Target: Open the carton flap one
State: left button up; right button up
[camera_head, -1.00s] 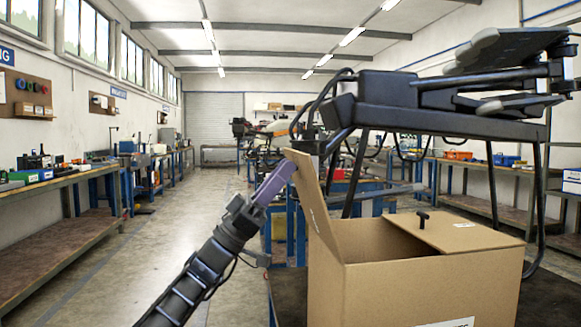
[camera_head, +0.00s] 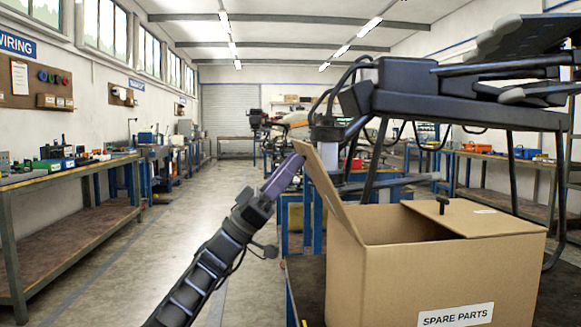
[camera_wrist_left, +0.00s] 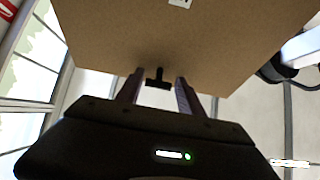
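The brown carton (camera_head: 440,262) stands on a dark table top with its top partly open. Its left flap (camera_head: 328,190) is raised and leans outward to the left. The right flap (camera_head: 478,221) lies nearly flat and has a black T-shaped knob (camera_head: 442,204). My left gripper (camera_head: 290,170) is at the outer side of the raised flap, near its upper edge. In the left wrist view the flap (camera_wrist_left: 190,40) fills the top, and its black knob (camera_wrist_left: 157,78) shows between the spread fingers. Contact with the knob cannot be told. My right gripper is out of view.
A large dark drone frame (camera_head: 440,90) on black legs rises behind the carton. A workbench (camera_head: 70,180) with tools runs along the left wall. The floor (camera_head: 170,240) between that bench and the carton is clear.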

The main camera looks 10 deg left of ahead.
pick_arm(q)
jog(key=shift+o, duration=0.8)
jog(key=b+v, duration=0.3)
jog(key=v, duration=0.4)
jog(key=shift+a+f, duration=0.2)
jog(key=shift+f, duration=0.1)
